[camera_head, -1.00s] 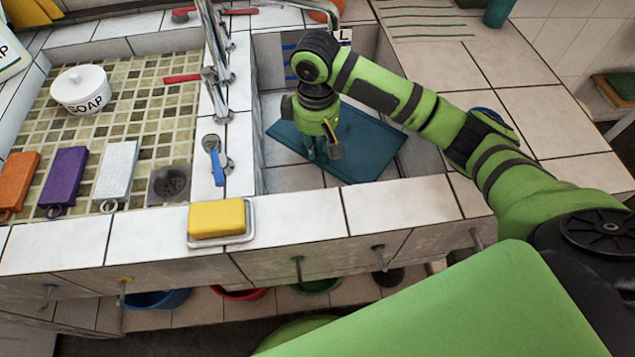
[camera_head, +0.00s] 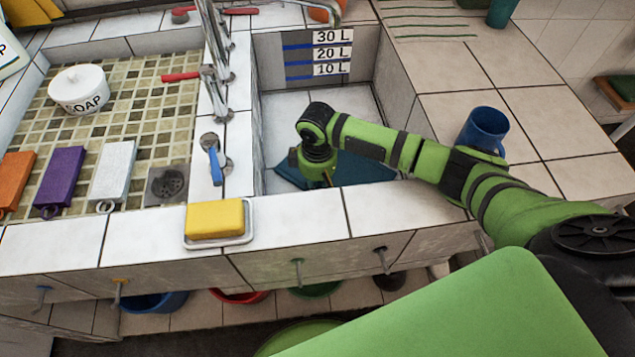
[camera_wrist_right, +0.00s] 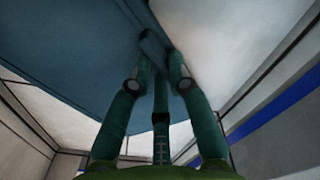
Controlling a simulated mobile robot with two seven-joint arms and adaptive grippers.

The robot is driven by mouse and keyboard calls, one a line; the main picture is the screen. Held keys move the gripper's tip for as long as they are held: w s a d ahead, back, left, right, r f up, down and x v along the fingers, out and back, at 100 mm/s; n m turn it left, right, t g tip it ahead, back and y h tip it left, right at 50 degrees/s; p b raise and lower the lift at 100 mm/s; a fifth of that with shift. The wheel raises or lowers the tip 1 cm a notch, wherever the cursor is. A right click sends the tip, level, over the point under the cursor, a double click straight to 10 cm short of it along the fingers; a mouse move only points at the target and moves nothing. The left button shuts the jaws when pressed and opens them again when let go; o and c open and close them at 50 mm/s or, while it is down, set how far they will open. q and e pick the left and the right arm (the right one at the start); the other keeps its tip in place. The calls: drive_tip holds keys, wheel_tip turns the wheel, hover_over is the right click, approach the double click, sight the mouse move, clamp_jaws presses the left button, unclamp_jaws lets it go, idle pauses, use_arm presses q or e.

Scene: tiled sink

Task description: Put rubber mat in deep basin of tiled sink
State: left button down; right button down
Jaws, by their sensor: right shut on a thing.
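The blue rubber mat (camera_head: 368,168) is inside the deep basin (camera_head: 284,108), low against the near wall. The basin's front rim hides its near part. My right gripper (camera_head: 326,181) reaches down into the basin over the mat, and its fingertips are mostly hidden behind the rim. In the right wrist view, the gripper's fingers (camera_wrist_right: 160,62) are shut on an edge of the mat (camera_wrist_right: 75,45), which spreads out to the upper left. I cannot tell whether the mat lies fully flat on the basin floor. My left gripper is not in view.
A yellow sponge (camera_head: 215,219) on a dish sits on the front rim. Taps (camera_head: 214,85) stand on the divider. A blue mug (camera_head: 484,129) is on the right counter near my arm. The shallow tiled basin at left holds a soap pot (camera_head: 79,90). The deep basin's far floor is clear.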

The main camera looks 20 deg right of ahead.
drive_tip(key=shift+r, duration=0.15)
drive_tip(key=c, duration=1.2)
unclamp_jaws()
drive_tip(key=shift+o, duration=0.2)
wheel_tip(320, 180, up, 12)
drive_tip(key=p, duration=0.1)
drive_tip(key=shift+a, duration=0.1)
